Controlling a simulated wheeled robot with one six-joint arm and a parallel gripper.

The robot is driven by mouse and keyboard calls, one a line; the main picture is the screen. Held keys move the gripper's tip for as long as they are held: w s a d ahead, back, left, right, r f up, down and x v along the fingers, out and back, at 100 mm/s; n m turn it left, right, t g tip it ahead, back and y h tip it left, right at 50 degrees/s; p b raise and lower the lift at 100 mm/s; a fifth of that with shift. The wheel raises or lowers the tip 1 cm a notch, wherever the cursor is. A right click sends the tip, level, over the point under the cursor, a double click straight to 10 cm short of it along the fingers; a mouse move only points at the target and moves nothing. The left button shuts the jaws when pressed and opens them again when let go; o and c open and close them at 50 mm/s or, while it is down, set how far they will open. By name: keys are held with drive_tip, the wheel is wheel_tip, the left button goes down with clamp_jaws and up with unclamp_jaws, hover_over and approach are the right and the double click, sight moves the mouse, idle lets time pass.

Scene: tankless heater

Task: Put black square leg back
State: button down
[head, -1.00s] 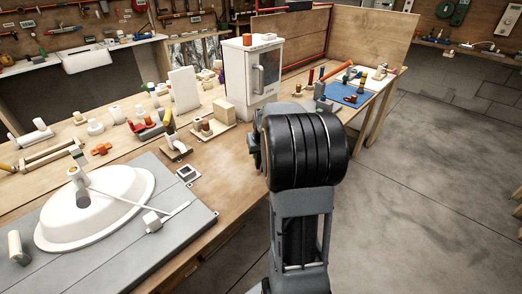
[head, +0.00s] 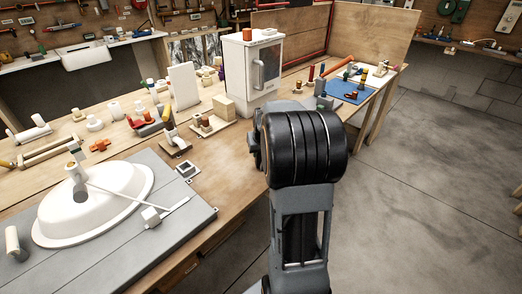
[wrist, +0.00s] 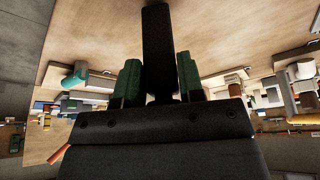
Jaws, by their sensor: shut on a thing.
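In the wrist view, my gripper (wrist: 158,80) has two green-padded fingers, one on each side of a black square leg (wrist: 157,35). It is shut on the leg, which sticks straight out past the fingertips in front of bare wooden table top (wrist: 230,25). In the head view, my own arm hides the gripper and the leg. I cannot tell where the leg's slot is.
A white heater cabinet (head: 238,75) stands on the bench beyond my arm. A blue mat (head: 349,89) with small parts lies to its right. A white basin (head: 95,215) sits at the left on a grey panel (head: 190,225). Open floor (head: 430,190) lies to the right.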

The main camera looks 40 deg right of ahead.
drive_tip(key=shift+f, duration=0.35)
drive_tip(key=c, duration=0.7)
unclamp_jaws()
drive_tip(key=shift+o, duration=0.2)
drive_tip(key=v, duration=1.3)
drive_tip(key=shift+r, duration=0.35)
drive_tip(key=shift+s, duration=0.15)
